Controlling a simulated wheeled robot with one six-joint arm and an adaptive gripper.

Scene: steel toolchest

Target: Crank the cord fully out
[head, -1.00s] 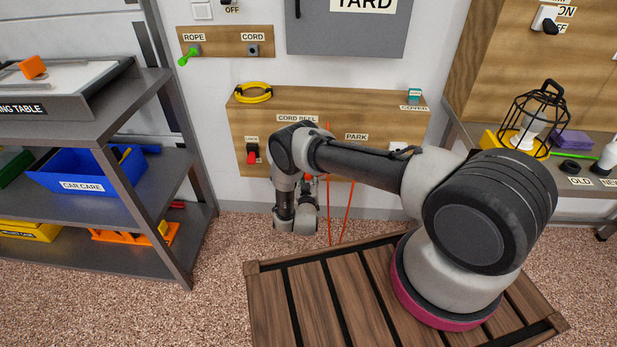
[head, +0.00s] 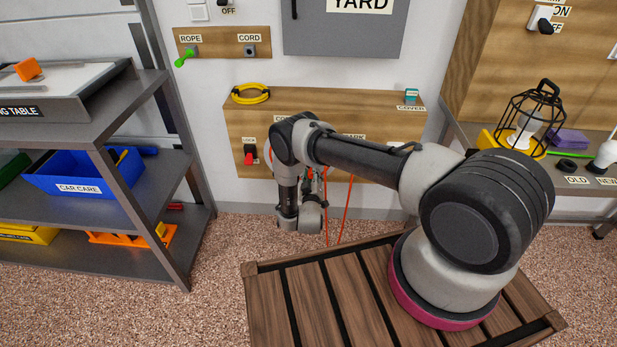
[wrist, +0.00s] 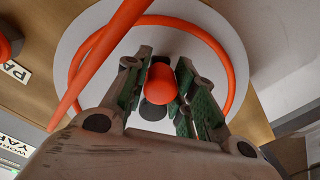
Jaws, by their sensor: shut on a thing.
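The orange cord (head: 346,210) hangs in front of the wooden cord reel panel (head: 232,130) in the head view. In the wrist view the cord (wrist: 85,77) loops around a pale reel disc (wrist: 200,28). My gripper (wrist: 160,85) is shut on a red crank knob (wrist: 161,80) at the disc, with a finger on each side of it. In the head view the knob and most of the reel are hidden behind my arm.
A red LOCK lever (head: 250,156) is on the panel, left of my arm. A yellow coil (head: 250,94) and a teal block (head: 411,95) sit on its top. A shelf (head: 180,240) stands at left, a bench with a caged lamp (head: 528,118) at right.

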